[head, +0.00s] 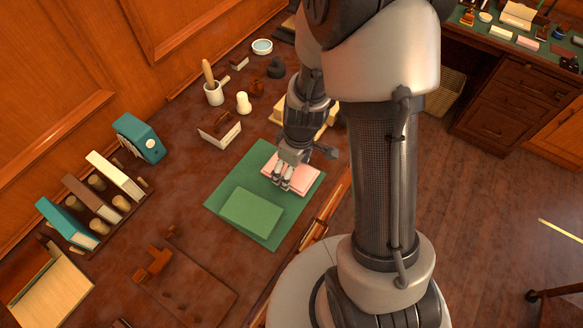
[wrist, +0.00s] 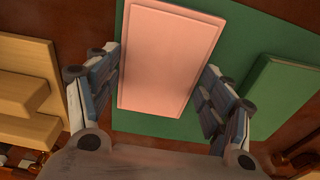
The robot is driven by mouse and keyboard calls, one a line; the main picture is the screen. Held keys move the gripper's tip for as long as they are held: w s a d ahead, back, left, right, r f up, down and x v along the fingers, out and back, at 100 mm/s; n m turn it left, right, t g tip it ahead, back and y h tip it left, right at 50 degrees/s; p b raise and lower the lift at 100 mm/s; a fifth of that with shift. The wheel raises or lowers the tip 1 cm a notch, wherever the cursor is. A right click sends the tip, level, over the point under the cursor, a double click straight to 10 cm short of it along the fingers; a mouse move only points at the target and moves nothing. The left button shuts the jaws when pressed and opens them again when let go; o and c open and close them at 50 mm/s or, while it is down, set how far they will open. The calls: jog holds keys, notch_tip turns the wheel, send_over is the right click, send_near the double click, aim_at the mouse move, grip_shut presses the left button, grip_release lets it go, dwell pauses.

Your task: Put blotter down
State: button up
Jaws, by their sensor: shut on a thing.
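The blotter, which I take to be the flat pink pad (head: 301,180), is at my gripper (head: 282,182) over the upper right part of a green mat (head: 225,192). In the wrist view the pink pad (wrist: 170,60) lies between the two fingers of my gripper (wrist: 158,75), which is shut on it. I cannot tell whether the pad touches the mat or is held just above it. A thick green block (head: 250,211) lies on the mat beside the pad, apart from it. My gripper hides part of the pad in the head view.
A yellowish stepped block (wrist: 25,85) stands close to my gripper. A long thin rail (head: 322,215) runs along the desk's right edge.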

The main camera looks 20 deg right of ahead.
jog(key=shift+f, duration=0.1)
jog(key=o, duration=1.1)
jog(key=shift+c, duration=0.2)
jog(key=shift+r, duration=0.2)
notch_tip(320, 180, up, 12)
jog(key=s+p, duration=0.1)
jog(key=p, duration=0.4)
notch_tip(320, 180, up, 12)
jog(key=m+t, duration=0.2)
jog(key=m, duration=0.1)
send_over(296, 174)
jog(key=s+a, duration=0.2)
jog(key=s, duration=0.3)
jog(key=s+r+m+t, duration=0.1)
jog(key=s+r+m, duration=0.3)
jog(key=s+r, duration=0.3)
jog(key=shift+s+a+h, duration=0.4)
jog(key=shift+s, duration=0.75)
jog(key=shift+r, duration=0.1)
